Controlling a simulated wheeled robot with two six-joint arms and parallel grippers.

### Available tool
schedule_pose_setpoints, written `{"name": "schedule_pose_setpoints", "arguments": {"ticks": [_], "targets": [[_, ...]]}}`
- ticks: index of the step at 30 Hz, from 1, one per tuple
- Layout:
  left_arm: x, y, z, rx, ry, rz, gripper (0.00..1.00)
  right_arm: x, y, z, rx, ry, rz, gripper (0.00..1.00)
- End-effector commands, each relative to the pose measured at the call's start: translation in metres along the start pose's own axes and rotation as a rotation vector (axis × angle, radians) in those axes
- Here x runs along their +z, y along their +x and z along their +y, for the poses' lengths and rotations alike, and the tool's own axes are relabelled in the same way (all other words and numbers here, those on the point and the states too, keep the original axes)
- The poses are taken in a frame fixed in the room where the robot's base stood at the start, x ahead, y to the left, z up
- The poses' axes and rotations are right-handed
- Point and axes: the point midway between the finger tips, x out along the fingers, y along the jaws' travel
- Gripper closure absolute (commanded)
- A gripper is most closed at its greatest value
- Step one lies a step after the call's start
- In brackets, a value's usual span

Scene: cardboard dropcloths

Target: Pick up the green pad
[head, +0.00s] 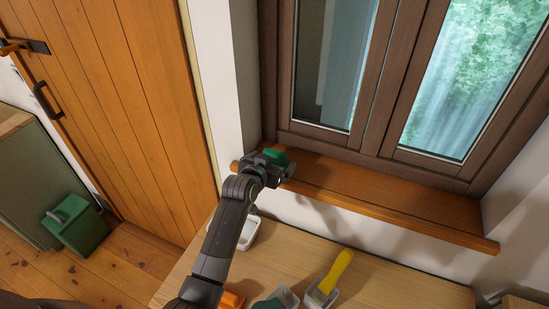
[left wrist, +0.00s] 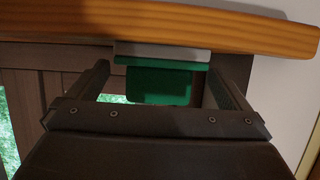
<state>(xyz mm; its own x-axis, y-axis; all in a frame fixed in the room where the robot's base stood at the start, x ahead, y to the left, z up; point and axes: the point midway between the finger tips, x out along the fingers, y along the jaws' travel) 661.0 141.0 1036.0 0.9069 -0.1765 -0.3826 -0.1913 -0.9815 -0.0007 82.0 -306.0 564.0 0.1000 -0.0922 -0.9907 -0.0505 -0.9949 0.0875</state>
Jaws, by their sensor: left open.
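The green pad (head: 277,155) is at the left end of the wooden windowsill (head: 390,198), partly hidden by my left gripper (head: 272,168). In the left wrist view the pad (left wrist: 158,84) shows as a dark green block with a pale grey layer along one side, close to the sill (left wrist: 180,32). My left gripper is open, with one finger on each side of the pad. I cannot tell whether either finger touches it. My right gripper is not in view.
A wooden table (head: 400,285) stands below the sill, with several small white trays, a yellow-handled tool (head: 336,272) and an orange item (head: 231,299) on it. The window (head: 430,80) rises behind the sill. The sill is clear to the right. A green container (head: 78,228) stands at the left.

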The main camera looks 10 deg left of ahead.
Motion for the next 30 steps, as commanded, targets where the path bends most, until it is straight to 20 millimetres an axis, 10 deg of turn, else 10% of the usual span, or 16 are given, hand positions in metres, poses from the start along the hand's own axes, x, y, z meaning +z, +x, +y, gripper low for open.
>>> {"name": "schedule_pose_setpoints", "arguments": {"ticks": [16,30], "targets": [[0.0,0.021,0.0,0.0,-0.001,0.001,0.0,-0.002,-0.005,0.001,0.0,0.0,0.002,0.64],[0.0,0.021,0.0,0.0,-0.001,0.001,0.47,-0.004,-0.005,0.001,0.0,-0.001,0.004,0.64]]}}
